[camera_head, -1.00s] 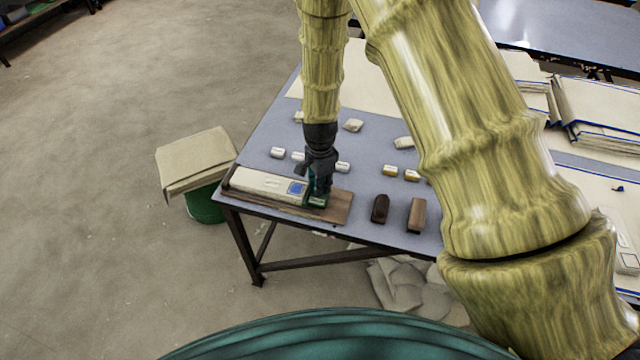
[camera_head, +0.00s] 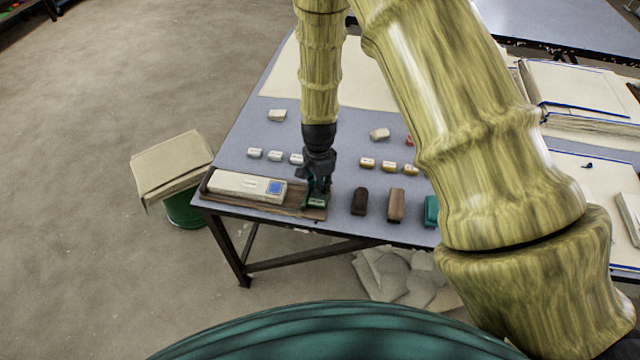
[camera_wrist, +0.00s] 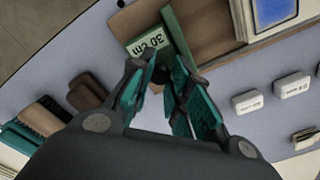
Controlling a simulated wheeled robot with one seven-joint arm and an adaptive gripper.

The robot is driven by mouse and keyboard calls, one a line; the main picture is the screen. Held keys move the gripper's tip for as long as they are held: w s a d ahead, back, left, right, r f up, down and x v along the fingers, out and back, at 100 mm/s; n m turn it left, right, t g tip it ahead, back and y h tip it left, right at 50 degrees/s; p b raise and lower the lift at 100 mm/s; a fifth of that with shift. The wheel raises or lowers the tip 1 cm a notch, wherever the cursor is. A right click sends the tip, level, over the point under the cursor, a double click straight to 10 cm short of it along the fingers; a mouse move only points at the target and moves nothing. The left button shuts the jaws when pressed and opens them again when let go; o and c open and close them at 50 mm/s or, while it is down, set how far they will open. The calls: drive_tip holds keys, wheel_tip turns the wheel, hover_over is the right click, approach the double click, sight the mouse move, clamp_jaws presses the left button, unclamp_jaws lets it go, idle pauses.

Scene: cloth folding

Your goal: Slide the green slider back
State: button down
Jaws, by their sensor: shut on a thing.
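The green slider (camera_head: 317,201) sits near the right end of a brown wooden board (camera_head: 296,209), a little right of a white box with a blue patch (camera_head: 245,187). My gripper (camera_head: 319,188) points down over the slider. In the wrist view its teal fingers (camera_wrist: 164,80) are around a small dark part at the slider, and the exact contact is partly hidden.
A dark brown block (camera_head: 359,201), a lighter brown block (camera_head: 396,205) and a teal block (camera_head: 431,211) stand right of the board. Several small white and yellow-labelled blocks (camera_head: 275,155) lie behind. The table's front edge is close to the board.

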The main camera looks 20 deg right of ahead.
drive_tip(key=c, duration=1.3)
unclamp_jaws()
drive_tip(key=shift+s+d, duration=0.1)
drive_tip(key=shift+d, duration=0.2)
drive_tip(key=shift+a, duration=0.15)
drive_tip(key=shift+r, duration=0.25)
wheel_tip(320, 180, up, 12)
drive_tip(key=shift+f, duration=0.25)
